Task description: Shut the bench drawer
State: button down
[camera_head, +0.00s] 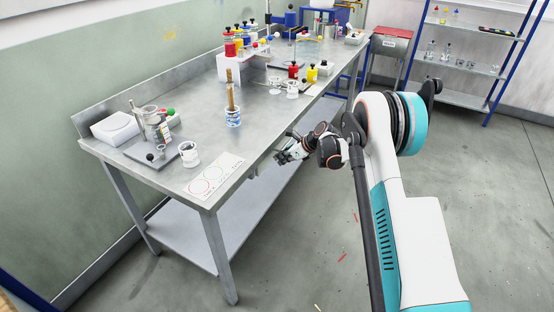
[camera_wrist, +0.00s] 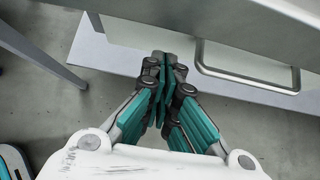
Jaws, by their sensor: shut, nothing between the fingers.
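My gripper (camera_head: 281,158) is beside the front edge of the steel bench (camera_head: 215,190), low and close to it. In the wrist view its fingers (camera_wrist: 166,62) are shut together with nothing between them. A metal loop handle (camera_wrist: 245,78) sticks out from a grey panel (camera_wrist: 200,28), which looks like the drawer front. The handle lies to the right of my fingertips, apart from them. In the head view my arm and gripper cover that stretch of the bench, so I cannot tell how far the drawer stands out.
A lower shelf (camera_head: 185,232) runs under the bench. A blue-framed rack (camera_head: 460,58) stands at the back right. The floor right of my arm is clear.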

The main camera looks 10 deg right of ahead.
jog(key=d+f+p+v, duration=0.1)
jog(key=p+v, duration=0.3)
jog(key=v, duration=0.7)
jog(key=s+a+r+n+h, duration=0.1)
jog(key=s+r+n+h, duration=0.1)
jog(key=s+r+n, duration=0.65)
jog(key=s+a+r+n+h, duration=0.1)
jog(key=s+r+n+h, duration=0.15)
jog(key=s+r, duration=1.05)
jog(key=s+d+r+n+t+h, duration=0.1)
jog(key=s+n, duration=0.6)
jog(key=s, duration=0.5)
jog(key=s+d+r+n+t+h, duration=0.1)
jog(key=s+r+n, duration=0.1)
jog(key=s+n, duration=0.5)
jog(key=s, duration=0.5)
jog(key=shift+s+h, duration=0.25)
jog(key=shift+h, duration=0.1)
